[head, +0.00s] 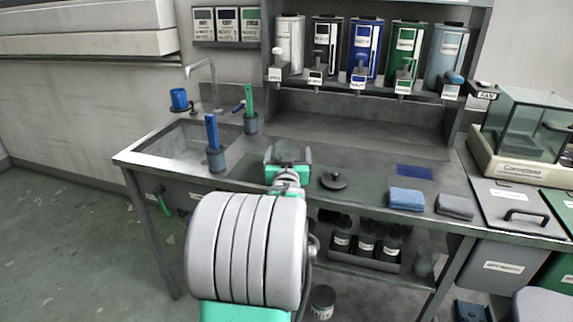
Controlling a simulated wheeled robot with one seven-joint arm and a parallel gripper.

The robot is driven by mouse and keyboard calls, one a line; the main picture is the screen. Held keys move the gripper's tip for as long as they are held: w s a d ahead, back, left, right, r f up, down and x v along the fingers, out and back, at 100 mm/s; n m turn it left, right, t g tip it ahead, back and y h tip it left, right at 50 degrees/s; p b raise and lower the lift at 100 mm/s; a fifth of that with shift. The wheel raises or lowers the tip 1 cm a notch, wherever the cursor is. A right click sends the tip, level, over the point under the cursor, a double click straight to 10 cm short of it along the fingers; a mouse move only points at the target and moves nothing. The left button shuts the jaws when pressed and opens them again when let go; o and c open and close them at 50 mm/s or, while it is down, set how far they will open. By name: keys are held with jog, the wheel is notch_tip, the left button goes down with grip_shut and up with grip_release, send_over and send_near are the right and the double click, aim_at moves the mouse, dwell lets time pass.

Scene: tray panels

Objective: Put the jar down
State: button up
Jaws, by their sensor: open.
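My gripper (288,156) is over the steel counter (240,178), right of the sink. Its two pale fingers stand apart, open, with a green part between them at the base. I cannot make out a jar between the fingers; my own wrist and arm block part of that spot. A dark round lid-like disc with a knob (333,180) lies on the counter just right of my gripper. A clear glass vessel (425,262) stands on the shelf below, and a dark labelled container (322,302) is low under the counter. I cannot tell whether either is the jar.
The sink (190,143) is at the left, with brush holders (216,160) at its edge. Blue (406,199) and grey (455,206) folded cloths lie right. A blue mat (414,171) lies behind them. Several dispensers (365,50) hang above. A glass-cased balance (525,130) stands far right.

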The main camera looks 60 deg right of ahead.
jog(key=shift+w+d, duration=0.25)
jog(key=shift+d, duration=0.05)
jog(key=shift+c, duration=0.6)
